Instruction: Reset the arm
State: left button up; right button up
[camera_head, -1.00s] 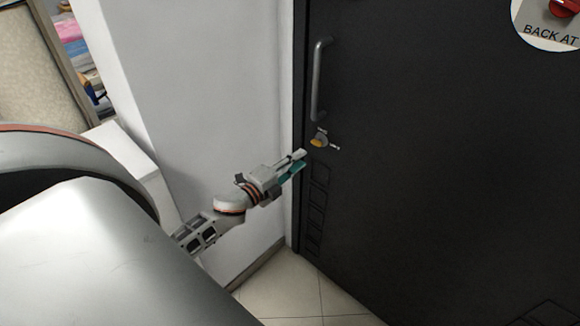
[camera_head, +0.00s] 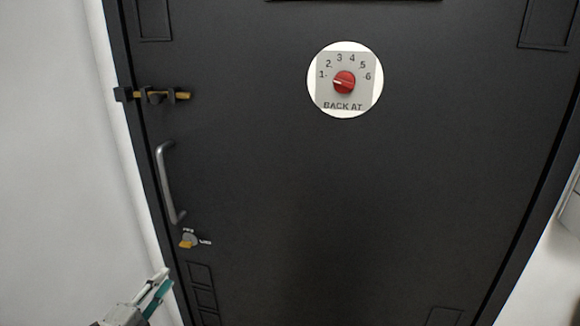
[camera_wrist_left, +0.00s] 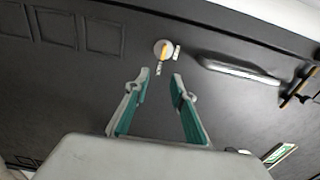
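My left gripper (camera_head: 161,286) is at the lower left of the head view, below the door's lock. In the left wrist view, its two teal-padded fingers (camera_wrist_left: 160,82) stand apart with nothing between them. The round lock with a yellow turn piece (camera_wrist_left: 164,50) lies just beyond the fingertips, apart from them. The lock also shows in the head view (camera_head: 188,240), at the door's left edge under the handle. My right gripper is in neither view.
A dark closed door (camera_head: 350,200) fills most of the head view. It bears a metal bar handle (camera_head: 167,182), a bolt latch (camera_head: 150,95) and a round "BACK AT" dial sign (camera_head: 344,80). White walls (camera_head: 50,150) flank it.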

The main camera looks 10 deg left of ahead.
pick_arm(q)
jog(key=s+d+f+n+g+h, duration=0.1)
jog(key=s+d+f+n+g, duration=0.6)
jog(key=s+d+f+n, duration=0.7)
jog(key=s+d+f, duration=0.6)
jog(key=s+d, duration=0.2)
jog(key=shift+f+n, duration=0.15)
jog(key=shift+n, duration=0.15)
